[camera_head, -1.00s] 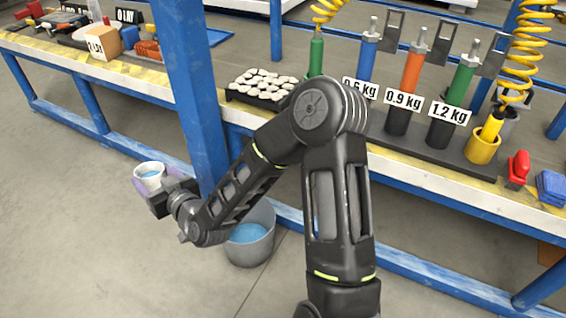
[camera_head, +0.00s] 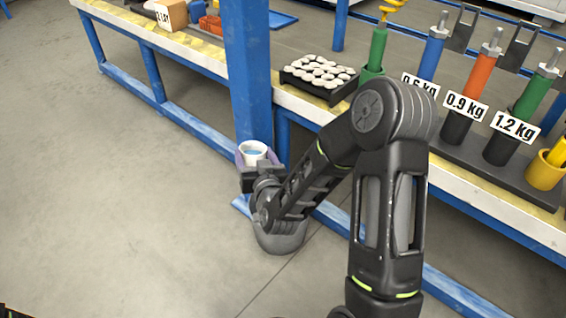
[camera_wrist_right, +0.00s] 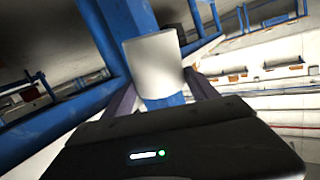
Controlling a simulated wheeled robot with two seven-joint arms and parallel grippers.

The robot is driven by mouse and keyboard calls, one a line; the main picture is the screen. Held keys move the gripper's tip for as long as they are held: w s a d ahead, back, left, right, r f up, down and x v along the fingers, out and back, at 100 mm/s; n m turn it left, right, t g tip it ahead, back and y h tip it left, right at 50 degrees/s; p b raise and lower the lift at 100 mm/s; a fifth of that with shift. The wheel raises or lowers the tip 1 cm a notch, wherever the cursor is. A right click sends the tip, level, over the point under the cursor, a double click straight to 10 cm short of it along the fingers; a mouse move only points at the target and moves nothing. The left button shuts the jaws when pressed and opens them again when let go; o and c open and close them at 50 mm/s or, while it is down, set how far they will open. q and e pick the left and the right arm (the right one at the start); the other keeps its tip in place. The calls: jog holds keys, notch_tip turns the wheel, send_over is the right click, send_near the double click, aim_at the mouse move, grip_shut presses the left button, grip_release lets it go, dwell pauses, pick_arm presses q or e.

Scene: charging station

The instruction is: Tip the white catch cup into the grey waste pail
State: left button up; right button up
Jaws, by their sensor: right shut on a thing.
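In the right wrist view the cup (camera_wrist_right: 155,62) stands between the fingers of my right gripper (camera_wrist_right: 158,95). The grey waste pail (camera_head: 279,242) stands on the floor by the foot of the post, below the cup and slightly right of it in the picture. My wrist and forearm hide most of its mouth. My left gripper is not in view.
The blue post (camera_head: 247,85) rises close behind the cup. A blue-framed bench (camera_head: 190,48) runs behind, with a black tray of pale pieces (camera_head: 318,75) and labelled cylinders (camera_head: 470,85). The floor at left and front (camera_head: 110,210) is clear.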

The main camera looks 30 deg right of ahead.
jog(key=s+d+f+m+h+b, duration=0.1)
jog(key=s+d+m+h, duration=0.1)
jog(key=d, duration=0.5)
jog(key=shift+s+f+g+h, duration=0.3)
jog(key=shift+s+f+h, duration=0.05)
jog(key=shift+s+h, duration=0.15)
jog(key=w+d+f+m+g+y+p, duration=0.1)
jog(key=d+f+m+g+y+p, duration=0.2)
jog(key=p, duration=1.1)
jog(key=shift+w+d+m+g+y, duration=0.35)
jog(key=shift+d+m+g+y, duration=0.65)
jog(key=shift+d+m+y, duration=1.05)
